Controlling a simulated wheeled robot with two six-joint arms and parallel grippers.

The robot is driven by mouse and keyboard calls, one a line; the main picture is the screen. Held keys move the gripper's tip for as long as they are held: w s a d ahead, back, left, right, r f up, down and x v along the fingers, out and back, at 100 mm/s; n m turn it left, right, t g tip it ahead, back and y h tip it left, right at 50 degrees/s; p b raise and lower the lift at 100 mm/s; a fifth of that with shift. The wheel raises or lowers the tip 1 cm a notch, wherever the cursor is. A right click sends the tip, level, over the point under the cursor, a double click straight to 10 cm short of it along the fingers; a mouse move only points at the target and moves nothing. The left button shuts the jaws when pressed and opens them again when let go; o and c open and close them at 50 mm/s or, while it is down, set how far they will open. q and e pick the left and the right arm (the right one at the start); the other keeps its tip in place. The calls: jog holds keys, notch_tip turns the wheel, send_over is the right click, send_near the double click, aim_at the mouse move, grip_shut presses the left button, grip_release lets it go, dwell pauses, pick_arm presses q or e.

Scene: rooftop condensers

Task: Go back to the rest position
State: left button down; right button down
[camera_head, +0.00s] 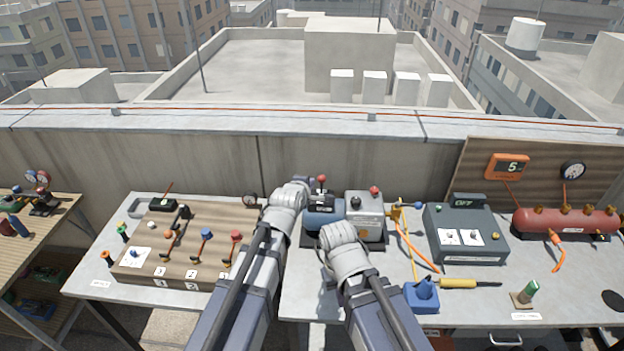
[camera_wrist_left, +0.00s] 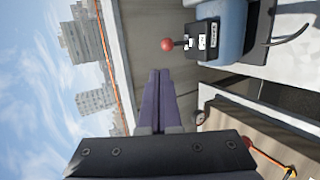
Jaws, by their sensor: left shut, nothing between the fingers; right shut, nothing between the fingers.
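My left gripper (camera_head: 303,184) reaches over the middle of the bench, beside the blue machine (camera_head: 322,212) and its red-knobbed lever. In the left wrist view its two dark fingers (camera_wrist_left: 159,75) are shut together with nothing between them. They point up past the machine's red ball (camera_wrist_left: 168,45) and look apart from it. My right gripper (camera_head: 340,240) is lower in the head view, in front of the grey box (camera_head: 365,215). It is shut and empty; its fingertips are mostly hidden by my own wrist.
A wooden board with levers (camera_head: 185,250) lies left. Right are a grey box with a display (camera_head: 465,238), a red tank (camera_head: 565,221), a yellow-handled tool (camera_head: 458,284) and a blue holder (camera_head: 422,296). A parapet wall (camera_head: 200,150) runs behind the bench.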

dwell(0.3)
pick_arm(q)
jog(key=s+a+f+m+g+y, duration=0.1)
jog(key=s+a+f+m+g, duration=0.35)
jog(key=s, duration=0.35)
jog(key=s+a+f+m+g+y, duration=0.1)
jog(key=s+a+f+m+g, duration=0.2)
jog(key=s+a+m, duration=0.3)
jog(key=s+a+f+m+g+y, duration=0.1)
jog(key=s+a+f+m+g, duration=0.25)
jog(key=s+m, duration=0.4)
jog(key=s+d+f+m+g+y+b, duration=0.1)
jog(key=s+d+f+m+b, duration=0.1)
jog(key=s+d, duration=0.5)
jog(key=d+f+b, duration=0.1)
jog(key=d, duration=0.3)
jog(key=shift+s+f, duration=0.25)
jog(key=shift+f, duration=0.15)
